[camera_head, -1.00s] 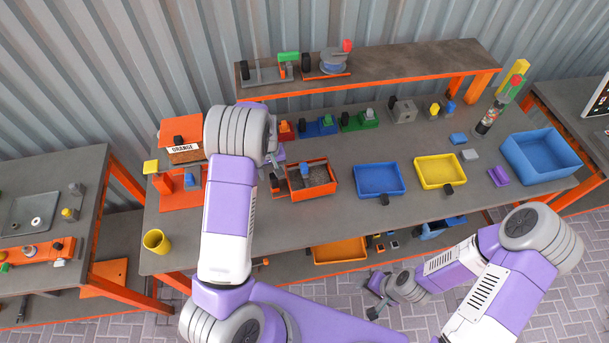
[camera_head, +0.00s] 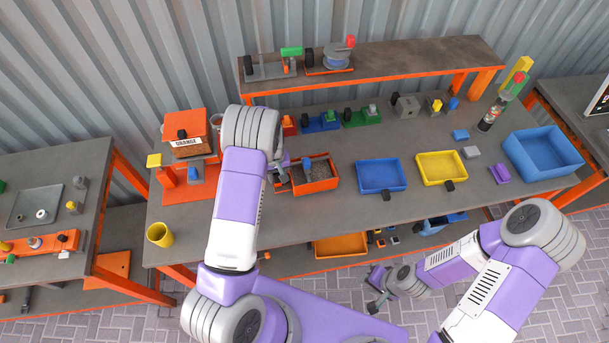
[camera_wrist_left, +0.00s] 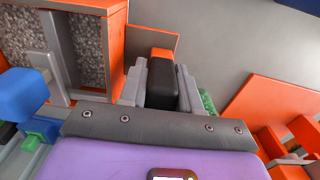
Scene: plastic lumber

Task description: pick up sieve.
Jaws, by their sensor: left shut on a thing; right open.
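The sieve appears to be the orange box (camera_head: 322,186) with grey speckled contents on the middle of the bench. Its orange wall (camera_wrist_left: 116,40) and grey speckled inside show at upper left in the left wrist view. My left gripper (camera_head: 283,178) is at the box's left side, shut on a black handle (camera_wrist_left: 161,82) that stands between its grey fingers. The fingers partly hide the handle. A blue-topped grey piece (camera_head: 306,164) stands in or at the box. My right gripper (camera_head: 376,300) is open and empty, low in front of the bench.
A blue tray (camera_head: 381,190) and a yellow tray (camera_head: 463,180) stand to the right. An orange stand (camera_head: 182,126) and a yellow cup (camera_head: 160,235) are to the left. Small coloured blocks line the bench behind, below a raised shelf (camera_head: 400,64). The bench front is clear.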

